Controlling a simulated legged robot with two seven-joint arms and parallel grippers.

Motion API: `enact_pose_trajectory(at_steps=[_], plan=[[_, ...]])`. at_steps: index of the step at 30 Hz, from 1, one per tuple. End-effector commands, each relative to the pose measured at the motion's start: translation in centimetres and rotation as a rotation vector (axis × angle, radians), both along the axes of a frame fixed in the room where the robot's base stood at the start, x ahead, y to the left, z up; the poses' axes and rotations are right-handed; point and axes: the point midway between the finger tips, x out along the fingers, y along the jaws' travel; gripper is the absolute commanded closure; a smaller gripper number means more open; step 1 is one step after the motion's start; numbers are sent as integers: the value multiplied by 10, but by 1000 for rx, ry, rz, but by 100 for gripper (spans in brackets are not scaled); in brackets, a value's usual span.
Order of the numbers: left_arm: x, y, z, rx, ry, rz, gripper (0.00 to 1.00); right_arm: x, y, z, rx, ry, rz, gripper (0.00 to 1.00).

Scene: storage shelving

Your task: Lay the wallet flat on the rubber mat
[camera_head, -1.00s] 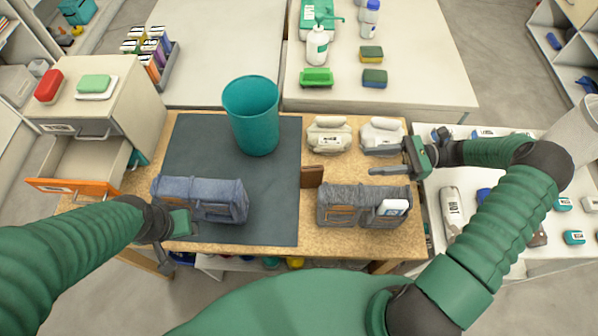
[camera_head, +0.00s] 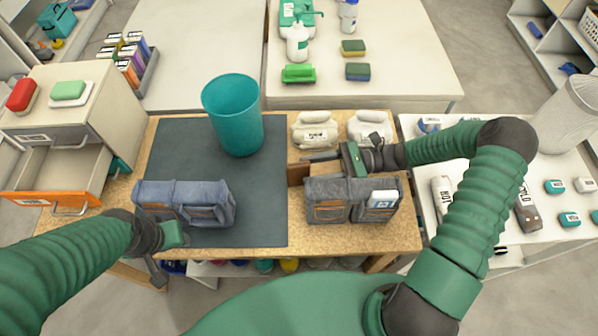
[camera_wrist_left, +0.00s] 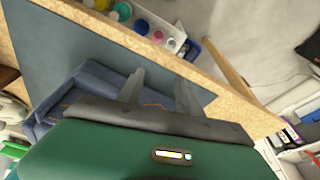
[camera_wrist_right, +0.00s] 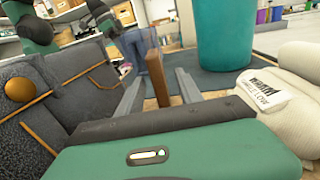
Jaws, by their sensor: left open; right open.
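The brown wallet (camera_head: 297,174) stands upright on its edge on the wooden table, just right of the dark rubber mat (camera_head: 262,185). My right gripper (camera_head: 314,158) is open at the wallet, coming from the right; in the right wrist view the wallet (camera_wrist_right: 157,72) stands upright between the two spread fingers, with no clear sign of contact. The gripper partly covers the wallet in the head view. My left gripper (camera_head: 158,268) is open and empty at the table's front edge, near the mat's front left; its fingers (camera_wrist_left: 160,92) also show in the left wrist view.
The mat's middle and right strip are clear.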

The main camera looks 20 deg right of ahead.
Motion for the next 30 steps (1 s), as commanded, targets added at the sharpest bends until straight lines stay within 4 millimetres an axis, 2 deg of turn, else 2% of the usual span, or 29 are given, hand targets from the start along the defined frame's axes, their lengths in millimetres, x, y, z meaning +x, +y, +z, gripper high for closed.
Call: enact_pose_trajectory(at_steps=[3, 6, 13, 22, 30], plan=[[0, 0, 0, 0, 0, 0, 58, 2, 23, -1, 2, 0, 4, 57], [0, 0, 0, 0, 0, 0, 58, 4, 34, -1, 0, 0, 2, 57], [0, 0, 0, 0, 0, 0, 58, 4, 35, -2, 1, -1, 1, 59], [0, 0, 0, 0, 0, 0, 58, 4, 35, -2, 0, -1, 1, 98], [0, 0, 0, 0, 0, 0, 58, 4, 35, -2, 0, -1, 0, 100]])
